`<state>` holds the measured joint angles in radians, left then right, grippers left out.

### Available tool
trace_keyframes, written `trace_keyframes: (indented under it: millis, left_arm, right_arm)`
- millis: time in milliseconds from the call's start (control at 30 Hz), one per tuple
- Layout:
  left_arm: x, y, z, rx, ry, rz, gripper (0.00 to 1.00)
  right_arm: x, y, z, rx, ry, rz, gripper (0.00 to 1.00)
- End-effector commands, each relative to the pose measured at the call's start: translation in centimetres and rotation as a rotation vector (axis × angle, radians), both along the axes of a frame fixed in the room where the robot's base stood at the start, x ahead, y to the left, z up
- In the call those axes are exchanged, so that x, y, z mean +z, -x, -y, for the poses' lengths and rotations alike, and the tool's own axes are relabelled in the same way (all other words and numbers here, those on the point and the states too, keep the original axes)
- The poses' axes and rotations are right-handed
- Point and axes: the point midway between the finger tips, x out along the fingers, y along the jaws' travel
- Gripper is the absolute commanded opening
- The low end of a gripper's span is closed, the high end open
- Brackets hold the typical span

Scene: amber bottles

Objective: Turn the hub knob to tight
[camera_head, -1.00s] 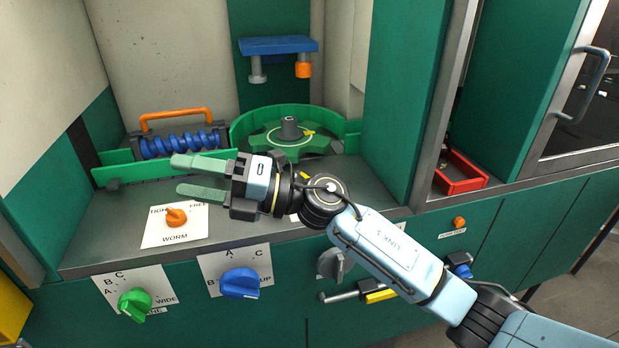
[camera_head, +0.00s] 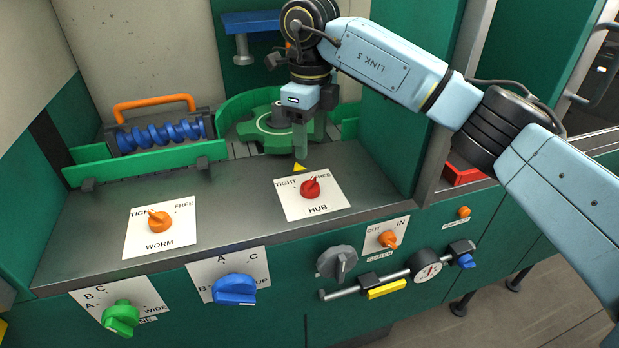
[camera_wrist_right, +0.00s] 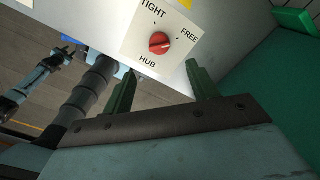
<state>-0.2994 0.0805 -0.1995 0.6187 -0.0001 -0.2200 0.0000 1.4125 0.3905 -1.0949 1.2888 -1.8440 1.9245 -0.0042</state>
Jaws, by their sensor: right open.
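The red hub knob (camera_head: 310,188) sits on a white plate (camera_head: 325,204) marked TIGHT, FREE and HUB, on the grey ledge. Its pointer is turned toward FREE. My right gripper (camera_head: 300,150) points down above and behind the knob, apart from it. In the head view its fingers overlap one another. In the right wrist view, the right gripper (camera_wrist_right: 162,85) is open and empty, with its two green fingers wide apart. There the hub knob (camera_wrist_right: 160,43) lies beyond the fingertips, between their lines, with nothing touching it. I do not see my left gripper in the head view.
The orange worm knob (camera_head: 159,221) stands to the left on the same ledge. A green ring guard (camera_head: 240,104) and hub wheel (camera_head: 268,138) are close behind the gripper. A green wall panel (camera_head: 395,150) rises to the right. The ledge between the two knobs is clear.

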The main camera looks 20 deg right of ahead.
Motion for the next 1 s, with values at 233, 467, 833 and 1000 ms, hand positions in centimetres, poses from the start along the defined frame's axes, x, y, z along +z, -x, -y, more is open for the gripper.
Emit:
trace_keyframes:
  millis: [233, 467, 833, 1000]
  left_arm:
    - [0.1, 0.2, 0.0, 0.000, 0.000, -0.003, 0.36]
    - [0.1, 0.2, 0.0, -0.001, 0.000, -0.003, 0.36]
    - [0.1, 0.1, 0.0, -0.001, 0.001, -0.001, 0.36]
    - [0.1, 0.1, 0.1, -0.001, 0.001, 0.000, 0.36]
  right_arm:
    - [-5.6, 0.1, 0.0, 0.001, -0.002, -0.004, 0.58]
    - [-9.4, 0.1, -0.1, 0.001, -0.003, -0.002, 0.58]
    - [-10.9, 0.0, -0.1, 0.002, -0.004, 0.001, 0.58]
    - [-10.9, 0.0, -0.1, 0.002, -0.004, 0.001, 0.52]
